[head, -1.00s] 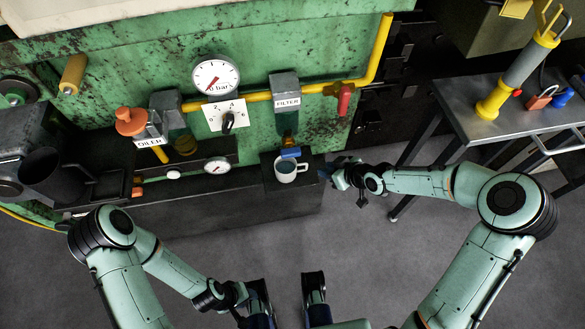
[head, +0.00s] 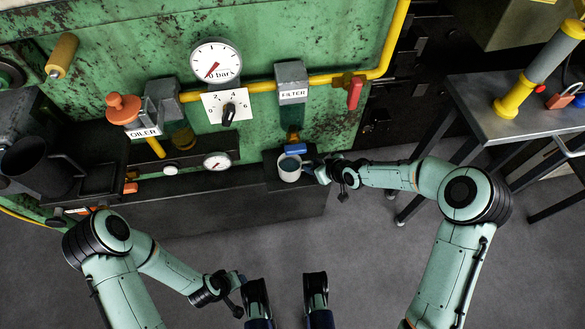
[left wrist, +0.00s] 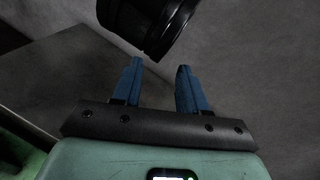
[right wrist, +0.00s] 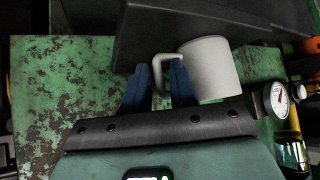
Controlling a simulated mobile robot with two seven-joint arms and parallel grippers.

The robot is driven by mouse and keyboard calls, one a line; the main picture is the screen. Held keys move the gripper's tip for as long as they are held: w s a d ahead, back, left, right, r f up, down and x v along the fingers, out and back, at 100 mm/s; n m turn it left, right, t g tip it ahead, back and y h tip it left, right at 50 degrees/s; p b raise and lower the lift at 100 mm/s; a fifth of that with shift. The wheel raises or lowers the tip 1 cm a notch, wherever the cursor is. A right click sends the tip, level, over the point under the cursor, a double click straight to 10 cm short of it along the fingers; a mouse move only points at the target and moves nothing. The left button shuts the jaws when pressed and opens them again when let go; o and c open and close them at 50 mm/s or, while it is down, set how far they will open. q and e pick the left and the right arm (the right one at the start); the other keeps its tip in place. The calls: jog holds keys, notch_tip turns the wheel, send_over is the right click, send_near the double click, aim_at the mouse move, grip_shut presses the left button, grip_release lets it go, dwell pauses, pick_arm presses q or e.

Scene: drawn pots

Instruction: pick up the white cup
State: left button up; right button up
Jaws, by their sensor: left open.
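The white cup (head: 289,172) stands on a dark ledge (head: 272,181) below the filter. It looks grey-blue inside. My right gripper (head: 316,172) is at its right side, at the handle. In the right wrist view, the cup (right wrist: 211,70) is partly hidden by a finger. Its handle shows between the fingers of my right gripper (right wrist: 160,83), which stand somewhat apart. Whether they press on the handle, I cannot tell. My left gripper (left wrist: 157,75) is open and empty, well away from the cup, above the floor.
The blue-ended filter (head: 292,95) hangs just above the cup. A small gauge (head: 217,161) and the oiler (head: 143,132) are to its left. A red-handled valve (head: 354,92) sits on the yellow pipe. A metal table (head: 500,130) stands at right.

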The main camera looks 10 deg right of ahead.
jog(key=shift+c, duration=0.2)
grip_shut()
jog(key=shift+r, duration=0.1)
jog(key=shift+r, duration=0.5)
jog(key=r, duration=0.1)
jog(key=p, duration=0.1)
jog(key=r, duration=0.1)
jog(key=shift+s+d+r+p, duration=0.25)
jog(key=shift+s+r+p, duration=0.05)
pick_arm(q)
jog(key=s+d+r+g+h+p, duration=0.1)
jog(key=s+d+r+g+p, duration=0.1)
jog(key=s+r+p, duration=0.3)
notch_tip(320, 180, up, 2)
jog(key=s+d, duration=0.1)
jog(key=s, duration=0.1)
jog(key=shift+s+d+r+m+g, duration=0.15)
jog(key=shift+s+m+g, duration=0.15)
jog(key=shift+s, duration=0.05)
pick_arm(e)
jog(key=s+d, duration=1)
jog(key=s, duration=0.4)
jog(key=shift+f, duration=0.15)
